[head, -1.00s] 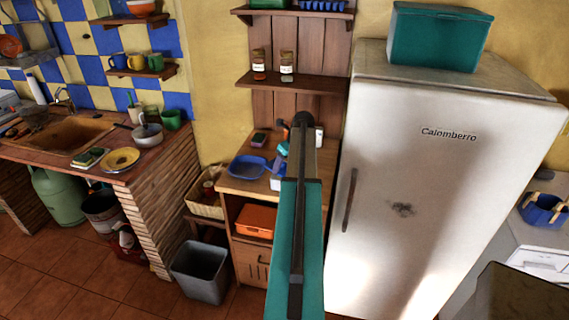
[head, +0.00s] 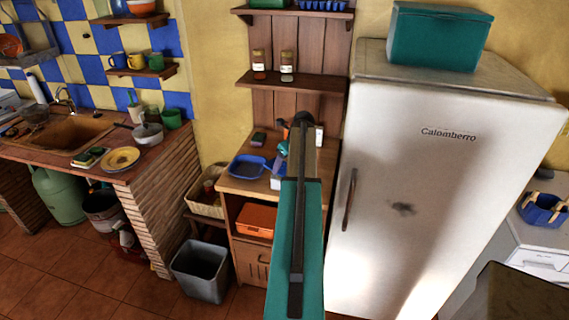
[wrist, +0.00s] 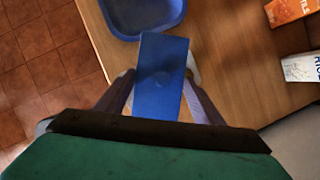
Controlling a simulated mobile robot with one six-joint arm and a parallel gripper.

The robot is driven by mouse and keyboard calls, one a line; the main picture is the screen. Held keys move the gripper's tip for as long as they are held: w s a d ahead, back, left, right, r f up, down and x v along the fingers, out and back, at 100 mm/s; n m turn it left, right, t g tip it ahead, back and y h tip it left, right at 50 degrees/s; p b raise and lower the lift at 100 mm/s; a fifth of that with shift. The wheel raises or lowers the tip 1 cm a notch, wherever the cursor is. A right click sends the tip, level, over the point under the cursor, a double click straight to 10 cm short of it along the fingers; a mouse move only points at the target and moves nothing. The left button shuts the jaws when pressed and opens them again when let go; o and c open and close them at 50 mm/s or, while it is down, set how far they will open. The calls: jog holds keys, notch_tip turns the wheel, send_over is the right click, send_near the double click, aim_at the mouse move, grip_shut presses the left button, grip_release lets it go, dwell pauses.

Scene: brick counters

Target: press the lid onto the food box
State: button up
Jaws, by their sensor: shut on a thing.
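The blue food box (wrist: 142,14) is an open, shallow tray with rounded corners on the wooden counter, at the top of the wrist view. It also shows in the head view (head: 245,167), left of my arm. The flat blue lid (wrist: 160,72) is between the fingers of my gripper (wrist: 160,80), which is shut on it. The lid lies just nearer than the box in the wrist view and overlaps its near edge there; I cannot tell whether they touch. My arm hides much of the gripper in the head view.
An orange carton (wrist: 290,10) and a white carton (wrist: 301,67) stand on the counter at the right. The fridge (head: 430,190) is close on the right. A shelf with jars (head: 290,82) is above. The counter's left edge is near the box.

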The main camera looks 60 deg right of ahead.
jog(key=o, duration=1.5)
jog(key=shift+r+p, duration=2.25)
jog(key=shift+r, duration=1.25)
grip_shut()
jog(key=shift+f+b, duration=0.75)
jog(key=shift+f, duration=1.3)
